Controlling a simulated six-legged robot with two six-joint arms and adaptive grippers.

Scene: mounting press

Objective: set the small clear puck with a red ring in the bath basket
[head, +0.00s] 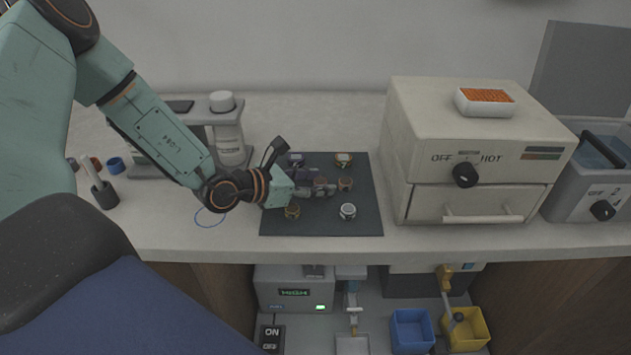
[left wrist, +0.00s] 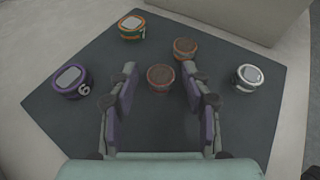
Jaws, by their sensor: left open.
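A small puck with a dull red ring (left wrist: 160,78) sits on the dark mat (head: 271,222), between the fingers of my left gripper in the left wrist view. Its brownish top hides whether it is clear. My left gripper (head: 324,187) is open over the mat, its fingertips apart on either side of the puck. A similar puck with an orange-red ring (left wrist: 185,48) stands just beyond; it also shows in the head view (head: 345,184). The bath (head: 575,195) is a grey box with a knob at far right; its basket is not clearly visible. My right gripper is out of view.
A cream oven (head: 470,150) with an orange-filled tray (head: 485,102) on top stands between the mat and bath. Blue (head: 412,330) and yellow (head: 466,328) bins sit below.

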